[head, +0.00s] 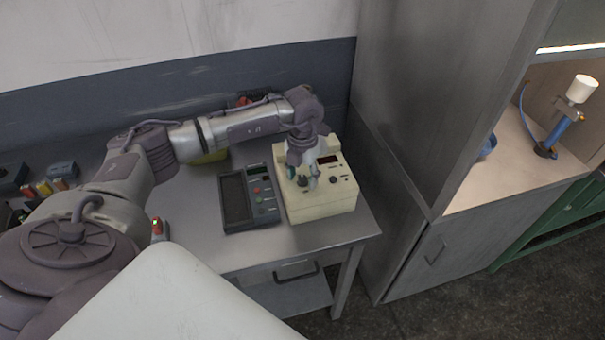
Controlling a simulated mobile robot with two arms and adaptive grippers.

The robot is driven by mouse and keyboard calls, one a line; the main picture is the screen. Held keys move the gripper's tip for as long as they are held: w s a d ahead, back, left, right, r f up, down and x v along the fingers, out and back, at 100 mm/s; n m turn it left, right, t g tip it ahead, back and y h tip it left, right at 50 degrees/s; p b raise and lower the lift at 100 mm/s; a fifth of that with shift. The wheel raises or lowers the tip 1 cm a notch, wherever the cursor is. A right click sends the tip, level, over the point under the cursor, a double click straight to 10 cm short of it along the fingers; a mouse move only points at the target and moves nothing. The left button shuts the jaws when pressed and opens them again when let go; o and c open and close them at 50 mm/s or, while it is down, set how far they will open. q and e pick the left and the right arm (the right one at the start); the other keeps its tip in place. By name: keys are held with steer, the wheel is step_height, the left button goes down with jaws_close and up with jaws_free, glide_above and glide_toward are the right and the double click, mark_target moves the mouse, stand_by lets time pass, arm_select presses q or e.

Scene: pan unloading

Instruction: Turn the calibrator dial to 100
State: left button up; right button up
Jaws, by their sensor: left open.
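The calibrator looks to be the cream box (326,206) on the right end of the grey table. Its sloped top has a dark display (328,159) and several dark knobs. My left gripper (303,182) is over the top of this box, pointing down, with its fingers apart and nothing seen between them. The gripper and wrist hide part of the panel. I cannot tell whether the fingertips touch a knob, and the display and dial marks are too small to read. My right gripper is not in the head view.
A dark device (248,198) with coloured buttons lies left of the cream box. A tall metal cabinet (440,110) stands close on the right. Its lit shelf holds a blue and white burner-like object (562,130).

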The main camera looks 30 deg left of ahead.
arm_select(q)
steer(key=shift+c, duration=0.2)
jaws_close()
steer(key=shift+f+m+b, duration=0.2)
steer(key=shift+m+b, duration=0.6)
steer(key=shift+b, duration=0.2)
steer(key=m+b, duration=0.6)
steer(key=shift+r+m+b, duration=0.2)
steer(key=shift+m+b, duration=1.5)
steer(key=shift+m, duration=0.4)
